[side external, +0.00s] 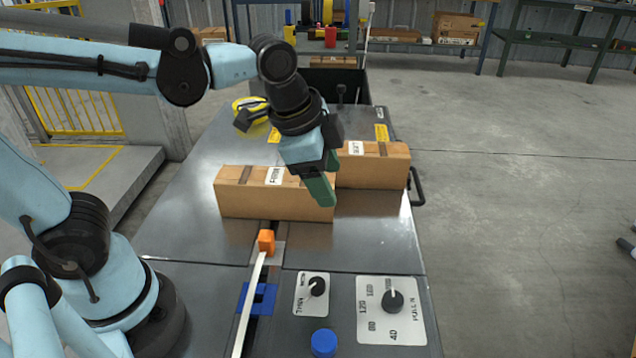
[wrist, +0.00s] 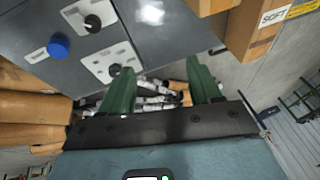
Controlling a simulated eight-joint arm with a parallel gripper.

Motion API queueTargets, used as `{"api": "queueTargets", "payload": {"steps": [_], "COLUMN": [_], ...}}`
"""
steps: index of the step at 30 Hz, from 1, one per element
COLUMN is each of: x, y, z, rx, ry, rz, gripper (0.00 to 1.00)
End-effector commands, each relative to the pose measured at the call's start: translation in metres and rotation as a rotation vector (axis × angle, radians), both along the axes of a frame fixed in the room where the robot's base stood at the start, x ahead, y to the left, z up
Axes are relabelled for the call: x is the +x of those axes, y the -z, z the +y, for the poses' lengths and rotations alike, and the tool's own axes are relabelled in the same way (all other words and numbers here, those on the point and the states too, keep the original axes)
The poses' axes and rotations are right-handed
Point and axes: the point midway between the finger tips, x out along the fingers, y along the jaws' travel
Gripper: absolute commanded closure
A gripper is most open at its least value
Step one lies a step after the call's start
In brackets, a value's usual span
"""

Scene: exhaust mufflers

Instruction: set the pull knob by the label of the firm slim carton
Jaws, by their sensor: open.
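The pull knob (side external: 392,300) is a black dial on a white plate (side external: 415,325) marked 40, 80, 120 and PULL N at the table's front right. Its pointer looks turned upward, but the exact setting is too small to read. In the wrist view the knob (wrist: 115,70) is beside the left finger. A long brown carton (side external: 245,200) lies mid-table; its white label (side external: 274,176) seems to read FIRM. A second carton (side external: 385,170) behind right bears a SOFT label (wrist: 273,17). My gripper (side external: 322,190) is open and empty, above the firm carton's right end, apart from the knob.
A smaller plate with a black switch (side external: 317,287) and a blue button (side external: 323,342) are left of the pull plate. An orange block (side external: 266,242) stands by a pale bar (side external: 250,300) and blue bracket. A yellow-and-black item (side external: 250,112) sits at the back.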

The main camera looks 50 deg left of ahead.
Motion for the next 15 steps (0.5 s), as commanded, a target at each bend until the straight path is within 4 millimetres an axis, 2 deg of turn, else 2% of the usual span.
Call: {"api": "queueTargets", "payload": {"steps": [1, 9, 15], "x": [0.006, 0.014, 0.009], "y": [-0.001, 0.010, 0.022], "z": [-0.018, -0.103, -0.145], "rx": [0.039, 0.218, 0.286], "ry": [0.130, 0.803, 1.139], "rz": [0.028, 0.165, 0.226], "gripper": [0.37, 0.37, 0.37]}}
